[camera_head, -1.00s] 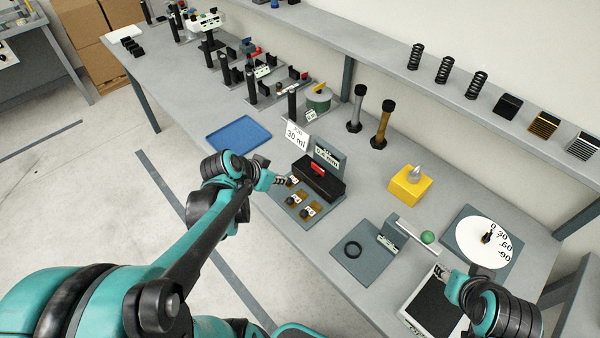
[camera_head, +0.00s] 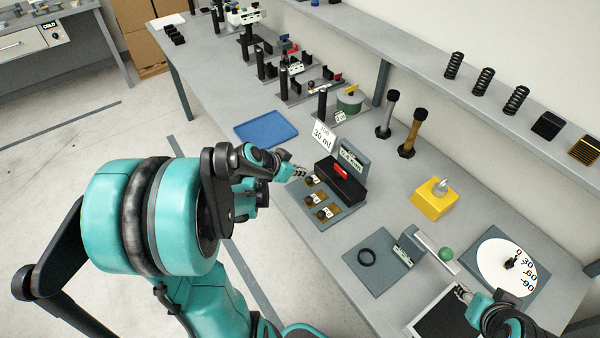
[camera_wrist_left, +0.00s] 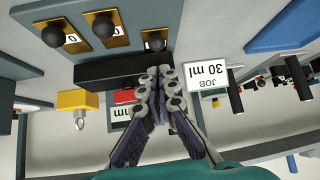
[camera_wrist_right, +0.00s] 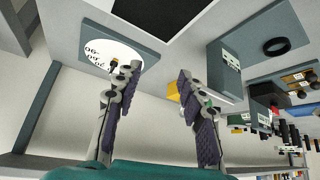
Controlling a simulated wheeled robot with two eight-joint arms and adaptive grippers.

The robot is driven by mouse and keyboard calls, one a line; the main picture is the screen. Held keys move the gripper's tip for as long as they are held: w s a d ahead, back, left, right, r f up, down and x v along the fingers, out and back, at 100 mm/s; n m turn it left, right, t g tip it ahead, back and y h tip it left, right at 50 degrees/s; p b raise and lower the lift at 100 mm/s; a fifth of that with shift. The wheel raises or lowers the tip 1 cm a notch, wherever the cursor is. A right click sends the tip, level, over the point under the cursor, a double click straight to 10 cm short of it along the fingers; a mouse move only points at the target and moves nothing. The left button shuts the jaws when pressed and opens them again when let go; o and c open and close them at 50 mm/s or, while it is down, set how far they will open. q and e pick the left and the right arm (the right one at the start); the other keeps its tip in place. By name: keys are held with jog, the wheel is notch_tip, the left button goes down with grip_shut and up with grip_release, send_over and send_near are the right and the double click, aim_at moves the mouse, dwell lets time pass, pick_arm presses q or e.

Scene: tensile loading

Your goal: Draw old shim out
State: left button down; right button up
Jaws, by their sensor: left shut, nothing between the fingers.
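Three brass shim plates with black knobs lie on a grey board (camera_head: 345,212) by a black block (camera_head: 326,172) with a red piece on it (camera_head: 341,171). Two plates (camera_head: 312,200) (camera_head: 325,213) lie in front; the third (camera_head: 313,181) is near the block's left end. In the left wrist view, the third plate (camera_wrist_left: 148,47) is just beyond my fingertips, its edge by the block (camera_wrist_left: 105,72). I cannot tell which plate is the old shim. My left gripper (camera_head: 303,172) is shut and empty beside the third plate. My right gripper (camera_wrist_right: 158,76) is open and empty.
A "JOB 30 ml" card (camera_head: 323,134) stands behind the block. A blue tray (camera_head: 266,130) lies to its left. A yellow block (camera_head: 435,200), a grey plate with a black ring (camera_head: 367,257) and a dial (camera_head: 508,265) are to the right. A shelf runs behind.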

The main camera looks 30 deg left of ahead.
aim_at(298, 189)
pick_arm(q)
jog(key=b+x, duration=0.2)
jog(key=x, duration=0.5)
pick_arm(e)
notch_tip(298, 189, down, 3)
jog(key=shift+r, duration=0.1)
pick_arm(q)
jog(key=s, duration=0.1)
jog(key=s+a, duration=0.1)
jog(key=s, duration=0.1)
jog(key=s+a, duration=0.1)
jog(key=shift+s, duration=0.25)
jog(key=shift+s+d+f, duration=0.1)
jog(key=shift+s, duration=0.05)
pick_arm(e)
jog(key=shift+d, duration=0.1)
